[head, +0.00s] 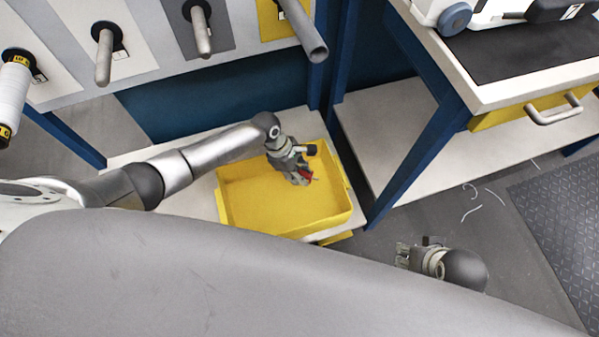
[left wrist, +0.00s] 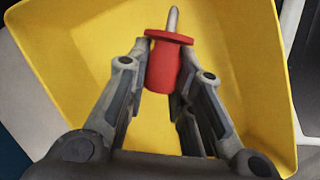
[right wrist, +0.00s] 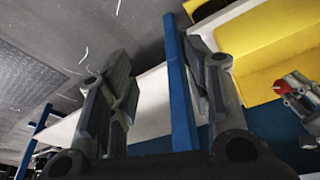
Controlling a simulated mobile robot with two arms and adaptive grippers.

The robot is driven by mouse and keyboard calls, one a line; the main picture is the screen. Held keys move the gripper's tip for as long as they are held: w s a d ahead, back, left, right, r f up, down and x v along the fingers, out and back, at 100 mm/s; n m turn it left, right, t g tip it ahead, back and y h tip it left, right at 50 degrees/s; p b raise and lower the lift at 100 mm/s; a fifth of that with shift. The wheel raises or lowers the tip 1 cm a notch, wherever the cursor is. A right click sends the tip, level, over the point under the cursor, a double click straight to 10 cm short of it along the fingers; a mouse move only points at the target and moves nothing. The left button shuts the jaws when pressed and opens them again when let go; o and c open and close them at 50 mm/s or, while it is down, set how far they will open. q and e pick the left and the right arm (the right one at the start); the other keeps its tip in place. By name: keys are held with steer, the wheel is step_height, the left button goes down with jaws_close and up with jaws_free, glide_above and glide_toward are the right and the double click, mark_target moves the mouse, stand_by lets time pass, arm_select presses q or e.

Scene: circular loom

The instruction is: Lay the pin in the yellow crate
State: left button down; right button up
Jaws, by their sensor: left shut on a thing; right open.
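The yellow crate (head: 262,212) stands on a low white shelf in the head view. It fills most of the left wrist view (left wrist: 75,75), and part of it shows in the right wrist view (right wrist: 280,45). My left gripper (head: 303,178) is over the crate's inside, toward its right part. It is shut on the pin (left wrist: 165,65), which has a red body with a flange and a grey metal tip. The tip points away from the gripper, over the crate. I cannot tell if the pin touches the crate floor. My right gripper (head: 403,252) is open and empty, outside the crate over the floor.
A board with several pegs (head: 203,40) is above and behind the crate. A blue-framed workbench (head: 430,130) with a yellow drawer (head: 500,117) stands at the right. The blue legs rise close to the crate's right side. White thread scraps (head: 470,212) lie on the grey floor.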

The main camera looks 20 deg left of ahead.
arm_select(q)
step_height(320, 180, down, 2)
steer(key=shift+f+b, duration=0.15)
steer(key=shift+b, duration=0.4)
step_height(320, 180, down, 5)
steer(key=b, duration=0.3)
steer(key=shift+f, duration=0.2)
steer(key=shift+f+b, duration=0.75)
steer(key=shift+f, duration=0.45)
arm_select(e)
steer(key=w+a+r+t+y, duration=0.2)
steer(key=w+a+r+t, duration=0.2)
steer(key=w+r+t, duration=0.3)
steer(key=shift+w+r+t, duration=0.4)
steer(key=shift+w+r, duration=0.55)
steer(key=shift+w, duration=1.35)
arm_select(q)
steer(key=shift+f+b, duration=0.3)
steer(key=shift+b, duration=0.05)
arm_select(e)
steer(key=shift+w+a+r+t, duration=0.25)
steer(key=shift+w+r+t, duration=0.2)
steer(key=shift+r+t, duration=0.05)
